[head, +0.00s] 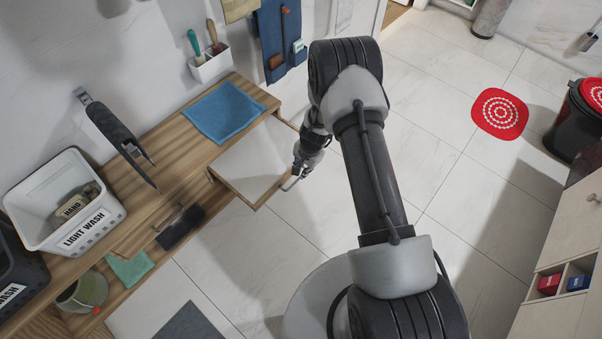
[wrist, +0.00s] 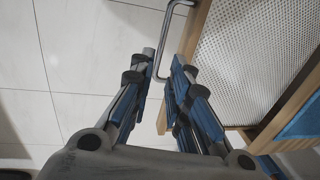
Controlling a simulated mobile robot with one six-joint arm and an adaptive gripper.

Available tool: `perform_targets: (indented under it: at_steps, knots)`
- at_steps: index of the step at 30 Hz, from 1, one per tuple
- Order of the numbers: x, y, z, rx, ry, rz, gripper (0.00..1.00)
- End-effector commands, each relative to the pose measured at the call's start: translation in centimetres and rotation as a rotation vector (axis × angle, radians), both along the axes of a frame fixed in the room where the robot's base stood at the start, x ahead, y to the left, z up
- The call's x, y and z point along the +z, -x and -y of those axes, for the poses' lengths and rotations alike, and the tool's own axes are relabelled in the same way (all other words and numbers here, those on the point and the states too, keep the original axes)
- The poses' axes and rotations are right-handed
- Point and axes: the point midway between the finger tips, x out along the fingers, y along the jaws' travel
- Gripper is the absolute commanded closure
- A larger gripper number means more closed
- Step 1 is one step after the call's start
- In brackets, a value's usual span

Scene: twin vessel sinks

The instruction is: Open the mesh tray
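The mesh tray (head: 252,158) has a pale panel in a wooden frame and sticks out from under the wooden bench over the floor. In the wrist view its perforated mesh (wrist: 245,55) and wooden front edge show at the right. A thin metal bar handle (wrist: 160,45) stands off that front edge. My gripper (head: 298,172) is at the handle by the tray's outer edge. In the wrist view my gripper (wrist: 163,62) has its fingertips apart, with the handle bar between them and a gap to the right finger. The right finger hides part of the handle.
The wooden bench (head: 165,145) carries a blue cloth (head: 224,112) and a white "LIGHT WASH" basket (head: 66,205). A dark handled box (head: 180,226) sits lower down. Tiled floor (head: 235,265) is clear in front of the tray. A drawer cabinet (head: 560,240) stands at right.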

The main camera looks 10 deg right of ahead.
Motion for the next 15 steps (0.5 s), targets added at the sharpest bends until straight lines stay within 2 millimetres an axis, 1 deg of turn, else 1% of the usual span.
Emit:
perform_targets:
  at_steps: [1,6,10,15]
  knots:
    - [1.3,0.1,0.1,0.001,0.001,0.003,0.83]
    - [4.2,0.5,0.5,0.0,0.0,0.003,0.83]
    - [5.5,0.8,0.6,0.0,0.0,0.001,0.83]
    - [6.0,1.0,0.7,0.001,0.001,-0.001,0.83]
